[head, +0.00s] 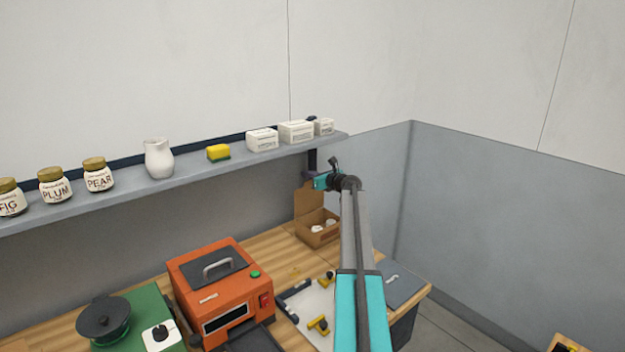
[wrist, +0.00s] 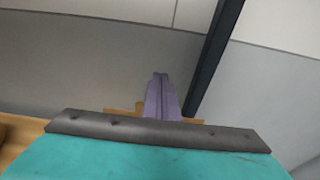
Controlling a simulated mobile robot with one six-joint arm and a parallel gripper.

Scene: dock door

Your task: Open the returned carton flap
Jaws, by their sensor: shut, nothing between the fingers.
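The brown cardboard carton (head: 322,238) stands at the back of the wooden bench, under the shelf's right end. Its back flap (head: 308,203) stands upright, and its top is open with small white items inside. My gripper (head: 308,176) is just above the upright flap's top edge in the head view; I cannot tell whether it touches. In the wrist view my purple fingers (wrist: 160,90) are together and empty. A strip of brown cardboard (wrist: 125,109) shows behind them, mostly hidden by my gripper body.
A grey shelf (head: 200,184) with jars, a pitcher, a sponge and white boxes runs above the bench. Its dark upright post (wrist: 212,60) is close to the right of my fingers. An orange machine (head: 215,285) stands left of the carton. The bench (head: 262,248) between them is clear.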

